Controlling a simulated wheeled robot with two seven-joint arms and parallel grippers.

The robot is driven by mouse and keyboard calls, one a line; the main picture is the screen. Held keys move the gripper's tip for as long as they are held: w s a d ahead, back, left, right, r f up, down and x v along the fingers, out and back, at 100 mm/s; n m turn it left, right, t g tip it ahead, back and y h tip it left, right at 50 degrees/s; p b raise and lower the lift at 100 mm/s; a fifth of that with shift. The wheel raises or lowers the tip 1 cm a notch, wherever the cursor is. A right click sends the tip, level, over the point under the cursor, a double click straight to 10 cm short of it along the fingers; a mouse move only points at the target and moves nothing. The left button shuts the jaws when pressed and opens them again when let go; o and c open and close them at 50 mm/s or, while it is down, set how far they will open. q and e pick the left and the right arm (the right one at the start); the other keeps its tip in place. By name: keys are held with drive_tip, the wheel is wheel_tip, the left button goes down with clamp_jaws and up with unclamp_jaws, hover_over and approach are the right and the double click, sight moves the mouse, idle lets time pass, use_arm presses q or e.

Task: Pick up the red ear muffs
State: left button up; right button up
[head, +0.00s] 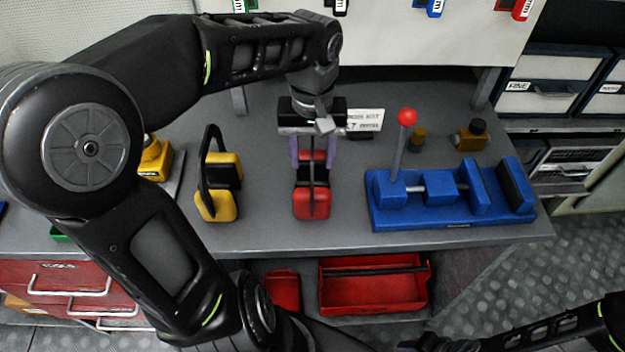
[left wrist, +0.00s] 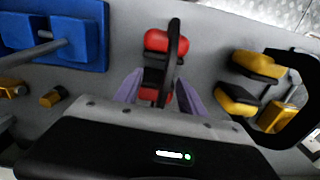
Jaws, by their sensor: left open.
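The red ear muffs (head: 312,204) lie on the grey workbench, with red cups, black cushions and a black headband. They also show in the left wrist view (left wrist: 166,41). My left gripper (head: 312,160) is open above their far cup, its purple fingers apart on either side of it. In the left wrist view, the same fingers (left wrist: 160,90) flank the nearer red cup, which the gripper body partly hides. I cannot tell whether they touch it. My right gripper (head: 412,345) is only partly in view at the bottom edge; its fingers are unclear.
Yellow ear muffs (head: 217,203) stand left of the red ones. A blue vise (head: 450,208) with a red-knobbed lever is to the right. Small yellow and brown items (head: 470,135) sit at the back right. A red tray (head: 372,290) is below the bench. A white panel hangs behind.

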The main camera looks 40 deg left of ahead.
use_arm(q)
drive_tip(key=shift+f, duration=0.1)
drive_tip(key=shift+c, duration=0.6)
clamp_jaws()
idle(1.0)
